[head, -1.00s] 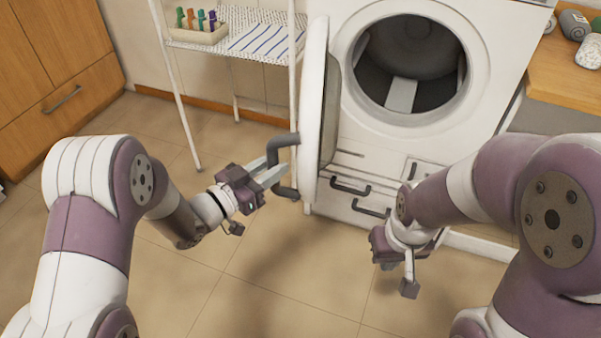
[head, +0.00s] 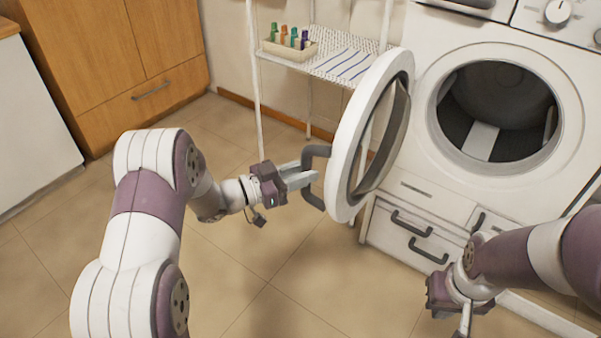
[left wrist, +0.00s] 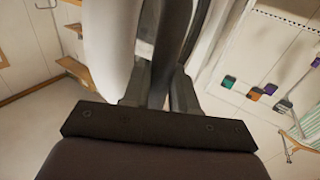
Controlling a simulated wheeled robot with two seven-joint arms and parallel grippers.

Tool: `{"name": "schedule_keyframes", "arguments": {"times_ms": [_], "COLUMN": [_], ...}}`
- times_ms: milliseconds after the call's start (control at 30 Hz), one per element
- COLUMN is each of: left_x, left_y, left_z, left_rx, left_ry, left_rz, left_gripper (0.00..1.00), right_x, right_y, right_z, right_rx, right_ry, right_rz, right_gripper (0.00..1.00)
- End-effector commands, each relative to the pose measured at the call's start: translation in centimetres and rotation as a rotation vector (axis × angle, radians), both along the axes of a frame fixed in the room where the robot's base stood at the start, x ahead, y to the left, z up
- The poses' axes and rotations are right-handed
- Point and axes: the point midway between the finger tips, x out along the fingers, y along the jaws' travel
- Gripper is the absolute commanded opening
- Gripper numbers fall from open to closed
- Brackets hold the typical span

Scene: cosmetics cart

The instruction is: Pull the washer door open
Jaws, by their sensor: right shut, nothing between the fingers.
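The white washer (head: 440,140) stands at the right with its round drum opening (head: 497,108) uncovered. Its round white door (head: 352,140) stands wide open to the left, with part of its inner side and dark glass showing. My left gripper (head: 312,178) is shut on the dark grey door handle (head: 316,153). In the left wrist view the handle (left wrist: 177,45) runs between the two fingers, and the white door rim (left wrist: 108,45) is beside it. My right gripper (head: 464,322) is shut and empty, low in front of the washer; its fingertips are near the picture's bottom edge.
A white wire rack (head: 318,65) with a tray of several coloured bottles (head: 290,48) stands behind the door. Washer drawers with dark handles (head: 412,224) are below the opening. A wooden cabinet (head: 165,60) is at back left. The tiled floor (head: 235,250) between is clear.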

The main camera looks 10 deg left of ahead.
Motion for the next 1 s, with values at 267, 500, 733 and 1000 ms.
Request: {"name": "schedule_keyframes", "arguments": {"times_ms": [267, 500, 733, 1000], "left_x": [0.3, -0.6, -3.7, -6.7], "left_y": [-0.1, 1.2, 5.4, 9.3], "left_z": [0.6, 0.5, 0.6, 0.5], "left_rx": [-0.001, 0.001, 0.001, 0.000], "left_ry": [-0.016, -0.011, -0.011, -0.014], "left_rz": [0.001, 0.004, 0.005, 0.000], "left_gripper": [0.49, 0.49, 0.49, 0.49], "right_x": [0.0, 0.0, 0.0, 0.0], "right_y": [0.0, 0.0, 0.0, 0.0], "right_z": [0.1, 0.4, 1.1, 1.6], "right_rx": [0.000, 0.000, 0.000, 0.000], "right_ry": [0.000, 0.000, 0.000, 0.000], "right_rz": [0.000, 0.000, 0.000, 0.000], "right_gripper": [0.00, 0.00, 0.00, 0.00]}}
